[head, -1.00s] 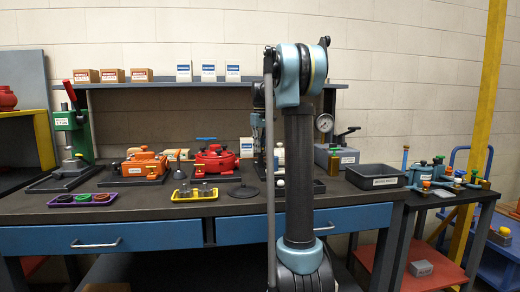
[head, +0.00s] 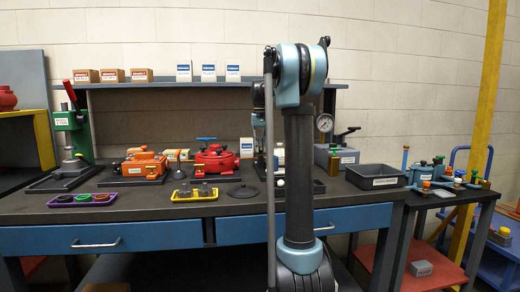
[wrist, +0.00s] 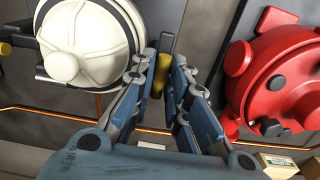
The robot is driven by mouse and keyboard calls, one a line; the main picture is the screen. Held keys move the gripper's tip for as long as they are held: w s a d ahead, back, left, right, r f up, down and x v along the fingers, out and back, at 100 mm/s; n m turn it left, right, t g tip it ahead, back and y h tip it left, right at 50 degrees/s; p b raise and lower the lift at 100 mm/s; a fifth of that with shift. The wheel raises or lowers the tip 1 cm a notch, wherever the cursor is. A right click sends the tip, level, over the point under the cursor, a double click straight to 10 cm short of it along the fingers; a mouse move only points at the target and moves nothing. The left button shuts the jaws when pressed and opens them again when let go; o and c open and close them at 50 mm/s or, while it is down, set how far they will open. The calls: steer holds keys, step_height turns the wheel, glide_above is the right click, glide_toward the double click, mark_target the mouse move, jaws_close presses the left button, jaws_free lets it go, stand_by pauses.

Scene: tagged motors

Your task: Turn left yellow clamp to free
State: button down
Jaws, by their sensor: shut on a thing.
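A white domed housing (wrist: 85,40) with a round boss fills the upper left of the wrist view. A yellow clamp (wrist: 158,82) stands at its right side, next to a dark upright bar (wrist: 167,42). My gripper (wrist: 164,66) has its two blue-grey fingers on either side of this yellow clamp and is shut on it. Another yellow piece (wrist: 5,49) shows at the housing's left side, partly cut off by the picture edge. In the head view my own arm hides most of this housing and my gripper.
A red motor (wrist: 280,80) is close on the right in the wrist view; it also stands on the bench in the head view (head: 215,160). An orange cable (wrist: 60,114) runs below the housing. A grey bin (head: 376,178) stands right of my arm.

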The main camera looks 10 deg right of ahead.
steer(key=c, duration=1.6)
jaws_free()
steer(key=shift+w, duration=0.1)
steer(key=shift+o, duration=0.2)
step_height(320, 180, up, 12)
steer(key=shift+f, duration=0.1)
